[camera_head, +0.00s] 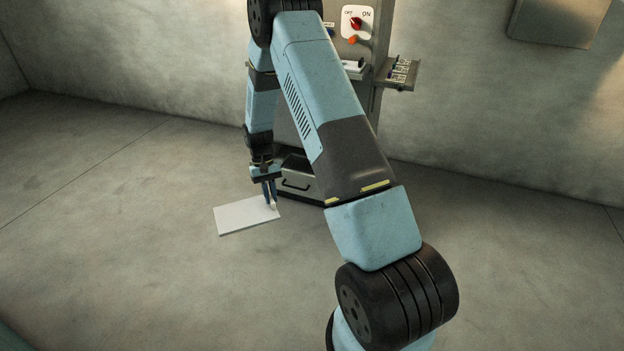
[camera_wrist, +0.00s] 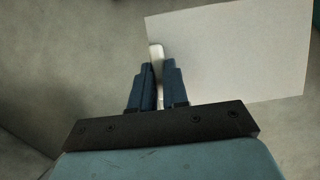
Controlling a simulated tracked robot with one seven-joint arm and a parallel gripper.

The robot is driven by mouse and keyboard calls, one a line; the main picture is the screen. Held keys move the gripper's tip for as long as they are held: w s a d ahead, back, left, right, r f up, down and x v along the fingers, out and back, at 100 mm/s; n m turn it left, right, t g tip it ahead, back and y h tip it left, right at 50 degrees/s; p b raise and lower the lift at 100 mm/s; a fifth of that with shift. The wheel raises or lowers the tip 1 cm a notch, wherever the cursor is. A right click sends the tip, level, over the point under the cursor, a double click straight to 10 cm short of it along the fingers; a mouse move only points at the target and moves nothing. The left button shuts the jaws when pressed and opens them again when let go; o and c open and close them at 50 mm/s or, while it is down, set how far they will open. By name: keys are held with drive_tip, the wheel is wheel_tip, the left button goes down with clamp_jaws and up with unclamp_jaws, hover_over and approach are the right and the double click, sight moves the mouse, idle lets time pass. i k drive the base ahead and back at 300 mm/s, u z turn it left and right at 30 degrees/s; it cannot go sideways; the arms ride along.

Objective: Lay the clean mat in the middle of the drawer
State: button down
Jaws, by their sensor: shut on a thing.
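The clean mat is a flat pale rectangle (camera_head: 243,216) that lies level in front of the cabinet; it fills the upper right of the wrist view (camera_wrist: 235,55). A small white upright tab (camera_wrist: 156,51) stands at its near edge. My gripper (camera_head: 269,195) points down and is shut on this tab; its two blue fingers (camera_wrist: 156,75) show in the wrist view. I cannot tell how high the mat is above the floor. The drawer (camera_head: 298,186) with a dark handle is low on the cabinet, just right of my gripper, and appears pulled out; its inside is mostly hidden.
The grey cabinet (camera_head: 365,80) stands against the wall, partly behind my arm. It carries an OFF/ON switch plate (camera_head: 357,22) and a side shelf (camera_head: 402,73) with small items. A metal box (camera_head: 555,20) hangs on the wall at right. The floor (camera_head: 120,230) around is clear.

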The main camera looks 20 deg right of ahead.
sight(305, 170)
drive_tip(key=z, duration=0.25)
drive_tip(key=i, duration=0.65)
drive_tip(key=z, duration=0.6)
drive_tip(key=i, duration=0.5)
drive_tip(key=u, duration=0.45)
